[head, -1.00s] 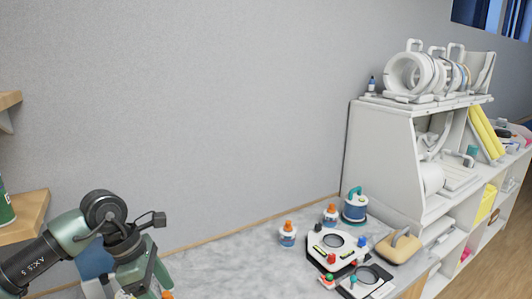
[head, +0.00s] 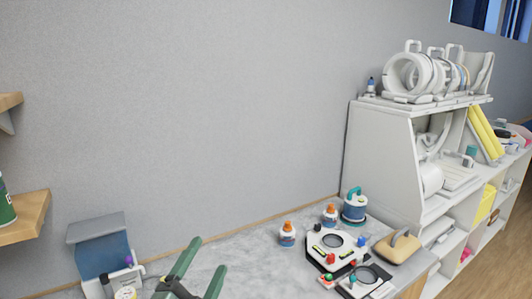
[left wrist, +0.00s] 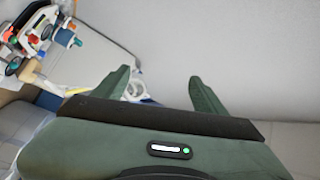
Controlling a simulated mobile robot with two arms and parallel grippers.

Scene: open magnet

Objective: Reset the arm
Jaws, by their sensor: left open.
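My left gripper (head: 197,272) shows at the bottom of the head view, low over the left part of the marbled tabletop. Its two green fingers are spread apart with nothing between them. In the left wrist view, the gripper (left wrist: 160,82) also has its fingers apart and empty, with a grey wall beyond. The rest of my left arm is out of the head view. My right gripper is in neither view.
A blue-grey box-shaped thing (head: 100,255) stands left of my gripper. Two orange-capped bottles (head: 287,234), a blue-and-white canister (head: 354,206), white devices with coloured knobs (head: 336,246) and a tan pad (head: 398,246) sit right. A white shelf (head: 385,150) stands beyond.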

